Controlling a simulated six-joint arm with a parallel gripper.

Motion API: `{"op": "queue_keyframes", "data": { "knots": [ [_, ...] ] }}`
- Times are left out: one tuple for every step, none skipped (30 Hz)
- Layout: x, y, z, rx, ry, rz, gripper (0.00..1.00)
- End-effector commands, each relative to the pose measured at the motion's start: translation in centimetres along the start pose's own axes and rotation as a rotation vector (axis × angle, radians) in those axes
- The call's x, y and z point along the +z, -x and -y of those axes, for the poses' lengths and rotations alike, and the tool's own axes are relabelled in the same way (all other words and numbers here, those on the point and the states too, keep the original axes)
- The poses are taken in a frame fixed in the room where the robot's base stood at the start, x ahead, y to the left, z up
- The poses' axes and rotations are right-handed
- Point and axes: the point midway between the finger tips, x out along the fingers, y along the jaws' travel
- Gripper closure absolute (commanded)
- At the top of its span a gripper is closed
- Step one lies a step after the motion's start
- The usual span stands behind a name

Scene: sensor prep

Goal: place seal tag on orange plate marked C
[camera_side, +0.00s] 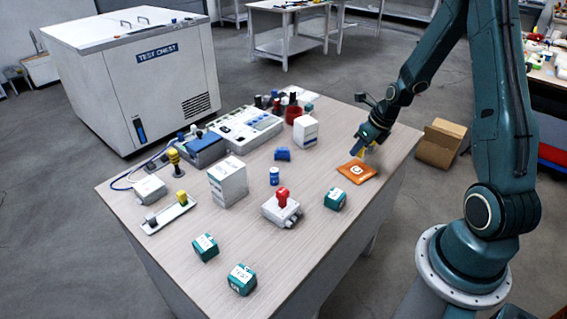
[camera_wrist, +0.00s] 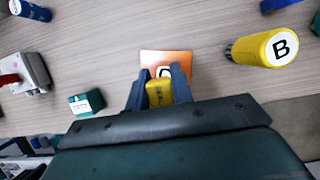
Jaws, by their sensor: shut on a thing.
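My gripper (camera_wrist: 157,80) is shut on a small yellow block, which I take as the seal tag (camera_wrist: 158,94), with dark lettering too small to read. The orange plate (camera_wrist: 174,56) lies flat on the table just beyond the fingertips. The fingers and tag partly cover its white round mark, so the letter is not fully readable there. In the side view the plate (camera_side: 356,172) lies near the table's right edge, with my gripper (camera_side: 364,149) low over its far side. Whether the tag touches the plate I cannot tell.
A teal block (camera_side: 335,198) and a grey box with a red knob (camera_side: 281,209) stand nearby. A white box (camera_side: 305,131) and a blue part (camera_side: 282,154) stand farther back.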

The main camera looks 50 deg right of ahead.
Motion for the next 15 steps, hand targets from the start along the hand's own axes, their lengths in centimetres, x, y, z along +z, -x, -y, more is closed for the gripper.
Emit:
{"op": "queue_keyframes", "data": {
  "knots": [
    [-0.2,-0.5,0.0,0.001,0.0,-0.001,0.98],
    [-0.3,-0.6,0.0,0.001,0.0,-0.001,0.98],
    [-0.4,-0.8,0.0,0.001,0.0,-0.001,0.98],
    [-0.4,-1.0,0.0,0.001,0.0,-0.001,0.98],
    [-0.4,-1.0,0.0,0.001,0.0,-0.001,0.98],
    [-0.5,-1.1,0.0,0.0,0.001,0.0,0.98],
    [-0.5,-1.1,0.0,0.0,0.001,0.0,0.98],
    [-0.5,-1.1,0.0,0.0,0.001,0.001,0.98],
    [-0.4,-1.1,0.0,-0.001,0.001,0.001,0.98],
    [-0.5,-1.1,0.0,-0.001,0.001,0.001,0.98],
    [-0.5,-1.1,0.0,0.0,0.001,0.001,0.98],
    [-0.5,-1.2,0.0,0.0,0.001,0.0,0.98],
    [-0.5,-1.3,0.0,0.0,0.001,0.0,0.98],
    [-0.6,-1.4,0.0,0.0,0.001,0.0,0.98],
    [-0.7,-1.7,0.0,0.0,0.0,-0.001,0.98]
  ]
}}
